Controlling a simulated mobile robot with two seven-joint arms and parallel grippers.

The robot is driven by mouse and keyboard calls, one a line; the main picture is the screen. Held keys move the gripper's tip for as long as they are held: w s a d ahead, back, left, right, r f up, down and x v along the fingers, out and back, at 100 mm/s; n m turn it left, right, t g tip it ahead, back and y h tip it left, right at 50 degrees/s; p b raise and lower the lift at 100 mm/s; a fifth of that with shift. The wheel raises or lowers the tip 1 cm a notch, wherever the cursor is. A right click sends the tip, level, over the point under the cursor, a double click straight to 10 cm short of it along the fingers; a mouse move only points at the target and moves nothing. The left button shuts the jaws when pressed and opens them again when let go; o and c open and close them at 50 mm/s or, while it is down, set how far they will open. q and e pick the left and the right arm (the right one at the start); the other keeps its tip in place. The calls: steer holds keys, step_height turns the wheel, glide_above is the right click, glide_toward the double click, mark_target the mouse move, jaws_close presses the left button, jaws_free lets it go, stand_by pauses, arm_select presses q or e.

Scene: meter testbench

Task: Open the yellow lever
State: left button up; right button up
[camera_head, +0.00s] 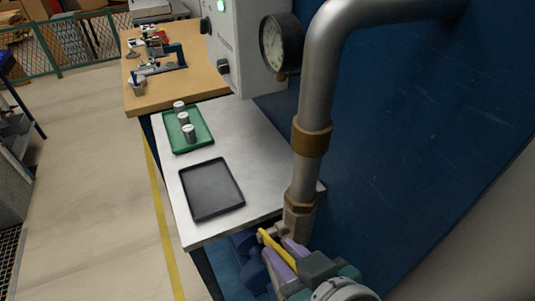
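The yellow lever (276,247) is a thin flat bar at the lower middle, just below the brass fitting (298,215) at the foot of the grey pipe (319,90). My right gripper (286,257) comes up from the bottom edge. Its purple fingers lie on either side of the lever, very close to it. I cannot tell whether they press on it. The gripper body hides the lever's lower end. My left gripper is not in view.
A steel table holds an empty black tray (212,189) and a green tray (205,139) with metal cylinders. A pressure gauge (281,43) and grey control box (240,60) are above. A blue panel (430,130) stands close on the right.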

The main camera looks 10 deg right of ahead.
steer(key=shift+o, duration=1.1)
steer(key=shift+s+d+r, duration=0.15)
steer(key=shift+s+r, duration=0.15)
steer(key=shift+s, duration=0.05)
steer(key=p+v, duration=0.2)
steer(key=v, duration=0.7)
